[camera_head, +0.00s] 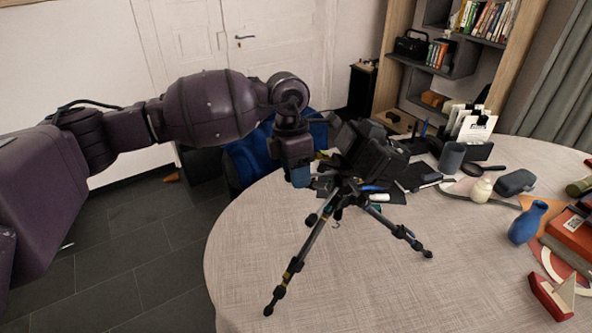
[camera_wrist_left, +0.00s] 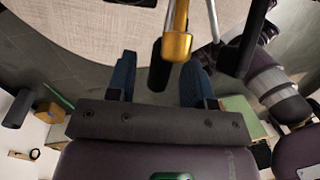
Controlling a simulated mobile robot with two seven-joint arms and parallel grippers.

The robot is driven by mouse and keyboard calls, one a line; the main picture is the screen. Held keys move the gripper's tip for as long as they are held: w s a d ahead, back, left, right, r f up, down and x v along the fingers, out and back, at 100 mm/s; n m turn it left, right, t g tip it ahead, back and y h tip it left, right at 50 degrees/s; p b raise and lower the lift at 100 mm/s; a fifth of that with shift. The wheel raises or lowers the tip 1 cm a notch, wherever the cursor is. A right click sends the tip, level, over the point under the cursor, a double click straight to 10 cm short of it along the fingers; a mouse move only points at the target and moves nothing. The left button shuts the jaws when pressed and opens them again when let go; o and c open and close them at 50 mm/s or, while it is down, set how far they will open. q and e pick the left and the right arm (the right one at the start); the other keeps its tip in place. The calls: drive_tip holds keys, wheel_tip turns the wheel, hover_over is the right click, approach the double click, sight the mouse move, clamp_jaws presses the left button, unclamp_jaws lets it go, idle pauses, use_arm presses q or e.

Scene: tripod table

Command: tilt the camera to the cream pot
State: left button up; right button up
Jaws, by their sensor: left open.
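A black camera (camera_head: 362,150) sits on a dark tripod (camera_head: 300,258) with its legs spread on a round table. The cream pot (camera_head: 481,190) is a small rounded vessel standing upright at the right of the table, on a pale patch. My left gripper (camera_head: 300,180), with blue fingers, points down just left of the camera. In the left wrist view its two fingers (camera_wrist_left: 159,80) are apart. A gold bar with a black grip (camera_wrist_left: 176,44) reaches between them; I cannot tell if either finger touches it. My right gripper is in neither view.
The table (camera_head: 380,280) is bare at the front. A blue chair (camera_head: 245,160) is behind my left gripper.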

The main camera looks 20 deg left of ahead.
use_arm(q)
drive_tip(key=shift+r, duration=0.15)
wheel_tip(320, 180, up, 10)
drive_tip(key=a, duration=0.1)
drive_tip(key=shift+w+a+r, duration=0.2)
drive_tip(key=shift+w+a, duration=0.05)
drive_tip(key=shift+w, duration=0.2)
drive_tip(key=shift+s, duration=0.1)
